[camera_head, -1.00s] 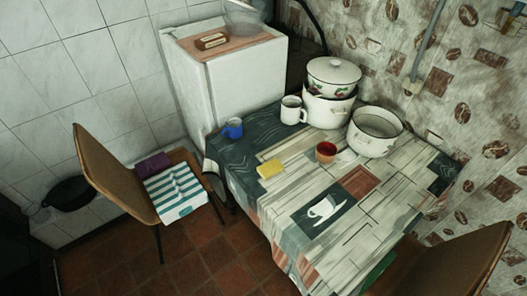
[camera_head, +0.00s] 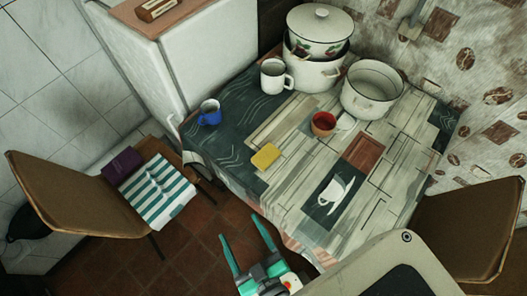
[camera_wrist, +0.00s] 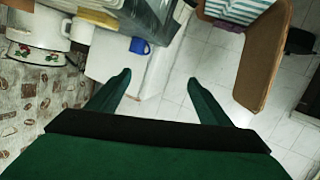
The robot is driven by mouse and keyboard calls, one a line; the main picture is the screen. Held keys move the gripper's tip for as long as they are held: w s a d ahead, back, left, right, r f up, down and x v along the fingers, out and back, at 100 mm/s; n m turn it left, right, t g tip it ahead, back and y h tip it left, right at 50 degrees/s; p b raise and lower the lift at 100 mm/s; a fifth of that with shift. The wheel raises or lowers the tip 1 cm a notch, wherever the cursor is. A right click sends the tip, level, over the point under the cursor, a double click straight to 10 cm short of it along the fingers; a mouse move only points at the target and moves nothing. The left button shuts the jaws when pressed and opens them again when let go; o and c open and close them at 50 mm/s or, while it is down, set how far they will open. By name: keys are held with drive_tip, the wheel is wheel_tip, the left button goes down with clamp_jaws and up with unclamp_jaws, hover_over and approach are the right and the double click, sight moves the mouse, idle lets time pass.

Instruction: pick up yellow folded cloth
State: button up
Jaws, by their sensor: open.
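The yellow folded cloth (camera_head: 265,157) lies flat on the patterned tablecloth near the table's left front edge. My gripper (camera_head: 245,236) is at the bottom of the head view, in front of the table edge and nearer to me than the cloth. Its two green fingers are apart with nothing between them. In the wrist view my gripper (camera_wrist: 160,84) is also open and empty, with white tiles beyond it.
On the table (camera_head: 270,215) stand a blue mug (camera_head: 209,112), a white mug (camera_head: 274,75), a red-brown cup (camera_head: 323,124), stacked enamel pots (camera_head: 318,45) and an open pot (camera_head: 372,89). A chair (camera_head: 70,195) with a striped cloth (camera_head: 158,193) is left; another chair (camera_head: 468,225) is right.

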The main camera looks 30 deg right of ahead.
drive_tip(key=w+d+r+h, duration=0.4)
drive_tip(key=w+d, duration=0.6)
drive_tip(key=d, duration=0.1)
drive_tip(key=w+d+r+h, duration=0.4)
drive_tip(key=w+d, duration=0.5)
drive_tip(key=d, duration=0.3)
drive_tip(key=s+d+r+m+g+h, duration=0.1)
drive_tip(key=d+r+m+g+h, duration=0.25)
drive_tip(key=d+m+g, duration=0.4)
drive_tip(key=d+r+m+g+h, duration=0.3)
drive_tip(key=d+r+m+g, duration=0.15)
drive_tip(key=d, duration=0.65)
drive_tip(key=m+g+y, duration=0.3)
drive_tip(key=m+y, duration=0.2)
drive_tip(key=y, duration=1)
hover_over(266, 156)
wheel_tip(266, 156, down, 11)
wheel_tip(266, 156, down, 11)
drive_tip(key=shift+w+r, duration=0.1)
drive_tip(key=c, duration=1.1)
